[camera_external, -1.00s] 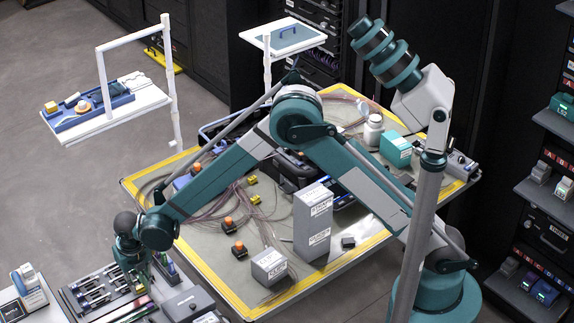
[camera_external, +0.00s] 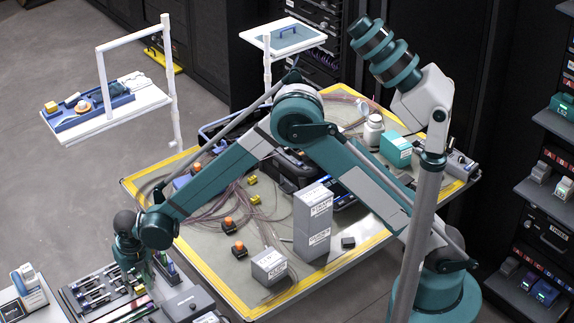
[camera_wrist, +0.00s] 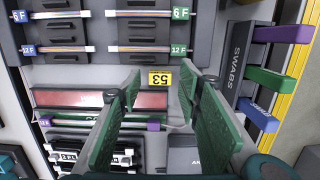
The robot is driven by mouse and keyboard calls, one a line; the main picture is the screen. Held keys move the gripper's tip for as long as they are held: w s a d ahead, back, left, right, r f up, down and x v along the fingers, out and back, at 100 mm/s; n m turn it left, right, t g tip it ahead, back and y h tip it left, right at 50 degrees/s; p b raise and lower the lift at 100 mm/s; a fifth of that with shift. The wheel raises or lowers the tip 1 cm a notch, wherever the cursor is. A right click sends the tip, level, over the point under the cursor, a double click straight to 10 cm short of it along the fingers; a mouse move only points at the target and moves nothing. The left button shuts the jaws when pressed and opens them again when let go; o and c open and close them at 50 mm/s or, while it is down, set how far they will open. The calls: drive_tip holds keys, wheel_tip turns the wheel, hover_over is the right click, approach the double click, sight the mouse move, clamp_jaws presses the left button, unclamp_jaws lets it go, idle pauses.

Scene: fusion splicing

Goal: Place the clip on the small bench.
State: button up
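My gripper (camera_wrist: 160,92) is open and empty in the wrist view, its two green fingers pointing at an organiser tray (camera_wrist: 78,72). In the external view my gripper (camera_external: 140,268) hangs low over the bottom-left worktop. Small coloured clip-like pieces lie around it: a purple end piece (camera_wrist: 154,124) near the left finger, and green (camera_wrist: 268,83) and blue (camera_wrist: 258,114) pieces at the right. I cannot tell which is the task's clip. I cannot identify the small bench for certain; a small white platform (camera_external: 151,98) stands at upper left.
A dark SWABS holder (camera_wrist: 236,62) stands to the right. The yellow-edged table (camera_external: 212,283) carries grey boxes (camera_external: 312,222), orange-topped pieces and loose fibres. A second white platform (camera_external: 283,36) stands at the back.

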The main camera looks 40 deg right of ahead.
wheel_tip(320, 180, up, 12)
drive_tip(key=s+p, duration=0.1)
drive_tip(key=shift+s+f, duration=0.2)
drive_tip(key=shift+f, duration=0.05)
idle(0.8)
drive_tip(key=shift+d, duration=0.1)
drive_tip(key=d+r+m+t, duration=0.1)
drive_tip(key=d+r+m, duration=0.5)
drive_tip(key=d, duration=0.6)
drive_tip(key=d+r+m+y, duration=0.1)
drive_tip(key=d+r+m, duration=0.4)
drive_tip(key=d+r, duration=0.5)
drive_tip(key=d+r+m+t, duration=0.1)
drive_tip(key=d+r+m, duration=0.4)
drive_tip(key=d, duration=0.9)
drive_tip(key=s+d+r+m+t, duration=0.1)
drive_tip(key=s+d+r+m, duration=0.1)
drive_tip(key=s+d+m, duration=0.5)
drive_tip(key=s+d+r+m+t, duration=0.1)
drive_tip(key=s+d+r+m, duration=0.15)
drive_tip(key=d, duration=0.85)
drive_tip(key=s+d+f+m+t+h, duration=0.1)
drive_tip(key=s+d+f+m, duration=0.3)
drive_tip(key=s+d+m, duration=0.6)
drive_tip(key=s+d, duration=0.1)
drive_tip(key=s, duration=0.2)
drive_tip(key=shift+d+f+t, duration=0.2)
drive_tip(key=shift+d+t, duration=0.2)
